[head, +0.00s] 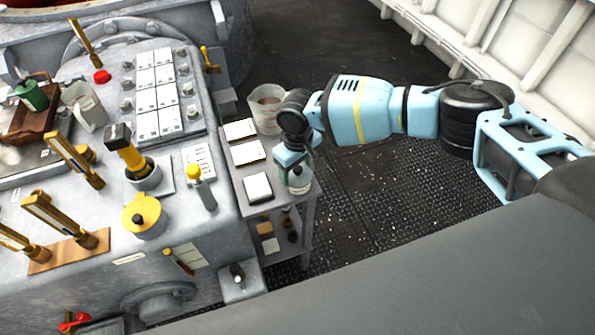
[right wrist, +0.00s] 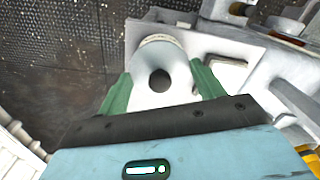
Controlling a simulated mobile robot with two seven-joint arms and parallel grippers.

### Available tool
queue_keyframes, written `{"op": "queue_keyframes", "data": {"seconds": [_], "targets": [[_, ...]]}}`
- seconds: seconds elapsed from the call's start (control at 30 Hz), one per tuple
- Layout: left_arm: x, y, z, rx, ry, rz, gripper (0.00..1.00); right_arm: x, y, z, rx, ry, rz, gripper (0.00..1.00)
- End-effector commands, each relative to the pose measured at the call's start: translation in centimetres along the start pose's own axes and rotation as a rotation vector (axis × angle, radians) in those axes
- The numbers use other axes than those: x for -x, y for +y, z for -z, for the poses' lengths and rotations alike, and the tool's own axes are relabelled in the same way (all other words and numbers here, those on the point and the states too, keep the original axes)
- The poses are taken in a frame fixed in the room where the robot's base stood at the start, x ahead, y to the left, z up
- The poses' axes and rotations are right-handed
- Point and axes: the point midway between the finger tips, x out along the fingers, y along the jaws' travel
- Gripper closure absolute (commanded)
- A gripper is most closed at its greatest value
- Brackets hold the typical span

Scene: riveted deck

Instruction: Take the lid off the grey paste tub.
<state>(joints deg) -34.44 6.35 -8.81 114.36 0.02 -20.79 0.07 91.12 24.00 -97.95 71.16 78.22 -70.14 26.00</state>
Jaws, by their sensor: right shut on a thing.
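The grey paste tub (head: 299,183) is a small pale container at the right edge of the side table, under my right gripper. My right gripper (head: 293,163) reaches down over it and hides its top. In the right wrist view, my gripper's green fingers (right wrist: 162,88) are shut on a pale grey rounded piece with a dark round spot, which looks like the lid (right wrist: 145,97). I cannot tell whether the lid is apart from the tub. My left gripper is not in view.
The side table (head: 229,158) holds several pale flat pads and a whitish bucket (head: 266,119). The dark deck (head: 370,200) to the right is clear.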

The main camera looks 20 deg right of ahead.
Motion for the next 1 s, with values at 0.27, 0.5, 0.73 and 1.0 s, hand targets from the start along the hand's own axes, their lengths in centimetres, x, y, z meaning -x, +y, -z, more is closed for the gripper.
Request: {"op": "queue_keyframes", "data": {"seconds": [0.27,0.5,0.73,1.0], "targets": [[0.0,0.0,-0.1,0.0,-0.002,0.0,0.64,1.0,0.0,0.0,0.0,0.002,0.0,0.55],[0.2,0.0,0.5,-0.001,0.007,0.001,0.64,3.8,-0.7,-0.2,0.005,0.001,0.002,0.55],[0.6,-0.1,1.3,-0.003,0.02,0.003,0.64,4.3,-6.0,-1.8,0.007,0.003,0.003,0.55],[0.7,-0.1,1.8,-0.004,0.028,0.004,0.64,4.8,-12.0,-3.7,0.005,0.001,0.002,0.55]]}}
